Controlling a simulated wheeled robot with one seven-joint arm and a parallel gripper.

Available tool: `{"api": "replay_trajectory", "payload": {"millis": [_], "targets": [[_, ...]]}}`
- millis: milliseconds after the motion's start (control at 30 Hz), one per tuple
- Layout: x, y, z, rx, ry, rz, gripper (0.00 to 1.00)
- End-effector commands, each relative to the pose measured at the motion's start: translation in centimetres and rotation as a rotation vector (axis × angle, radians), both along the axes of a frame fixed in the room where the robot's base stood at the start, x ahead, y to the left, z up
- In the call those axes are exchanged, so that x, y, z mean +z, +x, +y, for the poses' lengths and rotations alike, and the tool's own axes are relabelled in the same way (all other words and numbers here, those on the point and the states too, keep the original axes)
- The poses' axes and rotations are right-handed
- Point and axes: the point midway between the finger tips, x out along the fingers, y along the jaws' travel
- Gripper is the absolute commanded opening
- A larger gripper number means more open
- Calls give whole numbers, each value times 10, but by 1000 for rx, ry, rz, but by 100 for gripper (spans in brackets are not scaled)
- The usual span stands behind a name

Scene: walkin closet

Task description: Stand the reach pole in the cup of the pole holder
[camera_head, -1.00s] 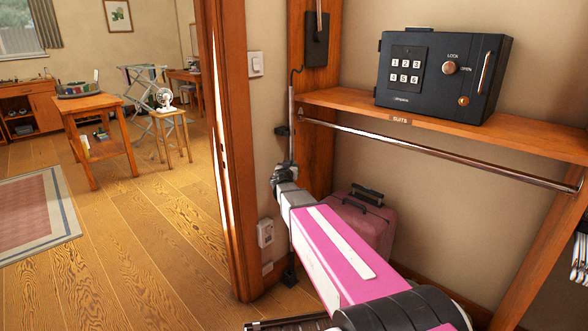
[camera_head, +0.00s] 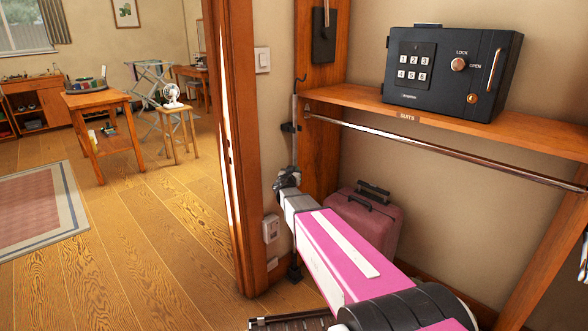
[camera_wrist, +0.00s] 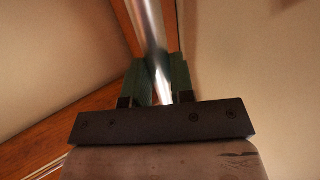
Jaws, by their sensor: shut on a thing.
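The reach pole (camera_head: 294,108) is a thin grey metal rod with a dark hook at its top, standing about upright in front of the wall beside the wooden post. My gripper (camera_head: 287,178) is shut on it; in the wrist view the green finger pads (camera_wrist: 160,82) close around the shiny pole (camera_wrist: 148,25). The pole holder appears as a black clip (camera_head: 289,127) on the wall by the pole and a black foot (camera_head: 294,270) on the floor below. My gripper and arm hide the pole's lower part, so I cannot tell whether its tip is in the cup.
A pink suitcase (camera_head: 365,222) stands on the floor right of my arm. A hanging rail (camera_head: 430,150) and a shelf (camera_head: 530,132) with a black safe (camera_head: 453,72) are above. The door frame (camera_head: 235,150) is close on the left; open floor (camera_head: 150,240) lies beyond it.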

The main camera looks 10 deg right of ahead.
Motion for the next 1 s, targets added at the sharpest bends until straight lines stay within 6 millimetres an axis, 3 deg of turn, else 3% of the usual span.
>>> {"api": "replay_trajectory", "payload": {"millis": [433,1000], "targets": [[-27,0,0,0,-1,0,0],[-31,0,0,0,-1,0,0]]}}
